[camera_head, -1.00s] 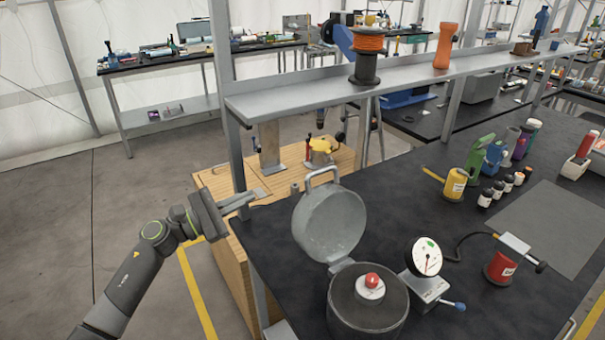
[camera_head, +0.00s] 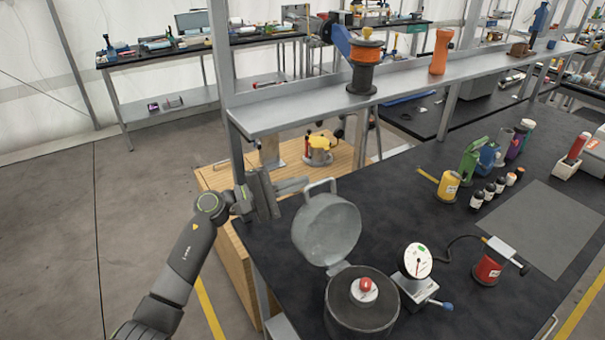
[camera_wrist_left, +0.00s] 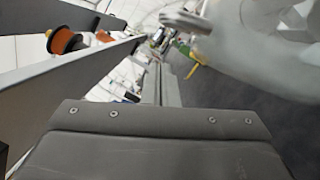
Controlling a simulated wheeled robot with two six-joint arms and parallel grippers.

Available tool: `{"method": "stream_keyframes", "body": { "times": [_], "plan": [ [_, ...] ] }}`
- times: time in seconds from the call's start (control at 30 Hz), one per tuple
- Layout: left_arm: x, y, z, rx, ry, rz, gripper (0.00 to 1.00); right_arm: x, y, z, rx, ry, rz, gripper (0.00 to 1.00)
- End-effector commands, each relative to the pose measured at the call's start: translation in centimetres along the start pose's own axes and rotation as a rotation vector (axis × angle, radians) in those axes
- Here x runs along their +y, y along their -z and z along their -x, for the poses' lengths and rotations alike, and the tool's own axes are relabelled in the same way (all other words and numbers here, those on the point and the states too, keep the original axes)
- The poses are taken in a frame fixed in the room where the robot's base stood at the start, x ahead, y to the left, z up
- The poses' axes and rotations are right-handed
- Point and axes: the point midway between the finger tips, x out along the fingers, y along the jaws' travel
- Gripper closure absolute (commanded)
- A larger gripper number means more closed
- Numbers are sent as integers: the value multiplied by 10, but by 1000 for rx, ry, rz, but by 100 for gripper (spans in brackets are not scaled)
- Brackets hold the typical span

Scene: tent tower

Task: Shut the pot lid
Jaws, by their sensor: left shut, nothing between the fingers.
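A grey metal pot (camera_head: 361,318) stands on the near left part of the black bench. Its round lid (camera_head: 327,229) is hinged open and stands upright at the pot's rear left, with a loop handle (camera_head: 319,186) on top. A red-topped round piece (camera_head: 366,287) sits inside the pot. My left gripper (camera_head: 292,185) is shut and empty, just left of the lid handle, with a small gap that I cannot judge exactly. In the left wrist view the pale lid (camera_wrist_left: 262,45) fills the upper right, very close. My right gripper is not in view.
A dial gauge (camera_head: 417,262) on a stand is close right of the pot. A grey shelf (camera_head: 300,112) on posts runs behind the lid, carrying an orange spool (camera_head: 365,65). Bottles and a red can (camera_head: 489,266) stand farther right.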

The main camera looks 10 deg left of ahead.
Motion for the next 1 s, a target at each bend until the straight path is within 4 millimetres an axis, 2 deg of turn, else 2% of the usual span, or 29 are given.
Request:
{"method": "stream_keyframes", "body": {
  "times": [0.03, 0.1, 0.33, 0.83, 1.0],
  "plan": [
    [3, -8, 0, 2, 1, 3, 100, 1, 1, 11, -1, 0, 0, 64],
    [3, -15, -2, 2, 0, 2, 100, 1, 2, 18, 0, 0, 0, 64],
    [1, -29, -5, 2, 1, 2, 100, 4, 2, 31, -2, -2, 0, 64],
    [-1, -32, -5, 3, 1, 1, 100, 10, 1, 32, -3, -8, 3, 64],
    [-1, -32, -5, 2, 4, -14, 100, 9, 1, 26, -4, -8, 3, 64]
  ]
}}
